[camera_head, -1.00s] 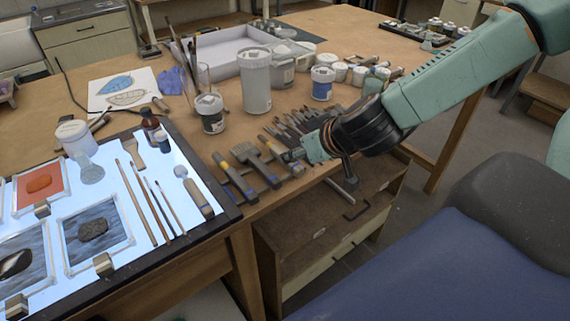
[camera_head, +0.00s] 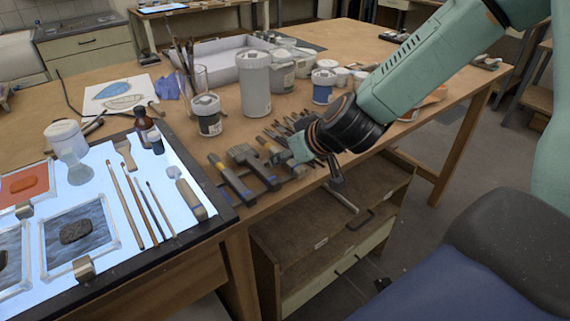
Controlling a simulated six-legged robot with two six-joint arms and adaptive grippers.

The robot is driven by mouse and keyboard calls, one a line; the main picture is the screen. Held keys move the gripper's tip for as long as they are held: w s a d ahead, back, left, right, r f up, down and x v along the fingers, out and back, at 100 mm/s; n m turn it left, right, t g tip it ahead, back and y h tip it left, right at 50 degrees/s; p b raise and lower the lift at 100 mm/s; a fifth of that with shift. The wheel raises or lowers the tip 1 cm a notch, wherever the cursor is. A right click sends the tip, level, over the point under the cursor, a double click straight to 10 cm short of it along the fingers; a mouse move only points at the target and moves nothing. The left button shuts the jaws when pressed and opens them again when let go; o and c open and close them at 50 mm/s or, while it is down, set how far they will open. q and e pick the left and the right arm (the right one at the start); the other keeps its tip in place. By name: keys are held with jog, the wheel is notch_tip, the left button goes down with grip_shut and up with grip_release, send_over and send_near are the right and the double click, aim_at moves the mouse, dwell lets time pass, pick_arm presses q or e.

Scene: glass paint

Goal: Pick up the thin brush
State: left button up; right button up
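Three slender brushes lie side by side on the lit panel at the left: a left one (camera_head: 124,203), a middle one (camera_head: 144,205) and a right one (camera_head: 160,208), which looks thinnest and shortest. Several dark-tipped brushes (camera_head: 281,134) lie on the wooden table, partly hidden behind my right wrist. My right gripper (camera_head: 318,165) is low at the table's front edge, beside the wide flat brushes and well right of the lit panel. My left gripper is out of view.
Flat brushes (camera_head: 232,178) lie at the front edge, between the lit panel (camera_head: 190,226) and my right gripper. A tall grey jar (camera_head: 255,88), a smaller jar (camera_head: 207,116) and other pots stand behind. An open drawer unit (camera_head: 280,250) is below the table.

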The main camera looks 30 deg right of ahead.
jog(key=shift+a, duration=0.2)
jog(key=shift+c, duration=1.4)
jog(key=shift+d, duration=0.15)
jog(key=c, duration=0.6)
grip_shut()
